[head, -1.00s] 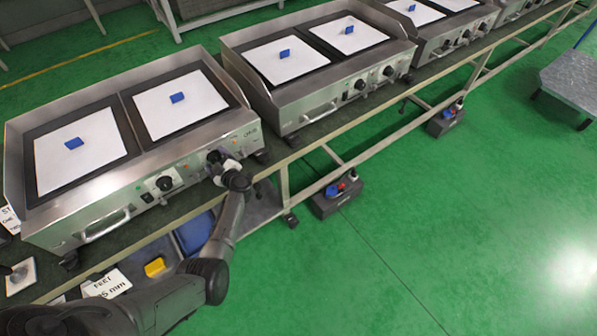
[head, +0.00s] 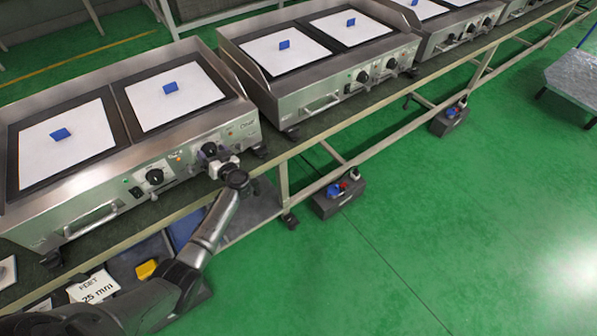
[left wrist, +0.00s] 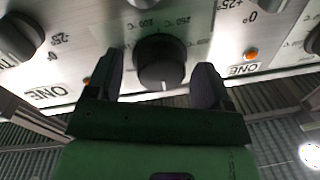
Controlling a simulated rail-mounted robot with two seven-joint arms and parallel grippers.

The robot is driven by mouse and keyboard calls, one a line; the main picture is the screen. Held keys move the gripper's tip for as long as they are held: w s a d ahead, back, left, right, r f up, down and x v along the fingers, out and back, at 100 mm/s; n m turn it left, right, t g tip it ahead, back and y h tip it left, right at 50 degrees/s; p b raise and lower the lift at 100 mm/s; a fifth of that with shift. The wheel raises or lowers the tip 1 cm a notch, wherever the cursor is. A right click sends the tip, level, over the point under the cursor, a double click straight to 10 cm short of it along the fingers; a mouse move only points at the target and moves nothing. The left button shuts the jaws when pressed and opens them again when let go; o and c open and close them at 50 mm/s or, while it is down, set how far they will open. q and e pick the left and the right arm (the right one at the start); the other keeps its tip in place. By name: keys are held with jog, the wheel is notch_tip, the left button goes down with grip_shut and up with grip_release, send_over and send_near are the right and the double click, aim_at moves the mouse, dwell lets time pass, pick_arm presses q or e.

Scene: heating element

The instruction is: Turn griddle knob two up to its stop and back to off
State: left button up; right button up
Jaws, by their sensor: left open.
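The nearest griddle (head: 100,190) has two black knobs on its steel front panel, a left knob (head: 154,176) and a right knob (head: 208,150). My left gripper (head: 219,164) is open just in front of the right knob. In the left wrist view the black knob (left wrist: 161,62) sits between the open fingers of the left gripper (left wrist: 159,66), with a visible gap on each side. A white pointer mark on the knob points toward the bottom of that picture. Whether the fingertips overlap the knob in depth is unclear. My right gripper is not in view.
Blue blocks (head: 170,87) rest on the white griddle plates. A second griddle (head: 330,95) stands to the right on the same long bench. A yellow block (head: 146,269) and a "25 mm" card (head: 93,287) are below on the left.

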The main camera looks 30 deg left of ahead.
pick_arm(q)
jog(key=shift+s+d+r+m+p, duration=0.15)
jog(key=shift+d+p, duration=0.25)
jog(key=shift+d, duration=0.05)
jog(key=shift+s+d+r+m+p, duration=0.1)
jog(key=shift+d+m+p, duration=0.05)
jog(key=shift+d+p, duration=0.25)
jog(key=p+v, duration=0.4)
jog(key=v, duration=0.8)
jog(key=w+d+r+m+t+h, duration=0.2)
jog(key=w+d+t+h, duration=0.4)
jog(key=d+t+h, duration=0.1)
jog(key=w+d+r+m+t+h, duration=0.3)
jog(key=w+d+t+h, duration=0.3)
jog(key=d+h, duration=0.2)
jog(key=shift+d+r+m+t+h, duration=0.2)
jog(key=shift+m+t+h, duration=0.15)
jog(key=shift+h, duration=0.35)
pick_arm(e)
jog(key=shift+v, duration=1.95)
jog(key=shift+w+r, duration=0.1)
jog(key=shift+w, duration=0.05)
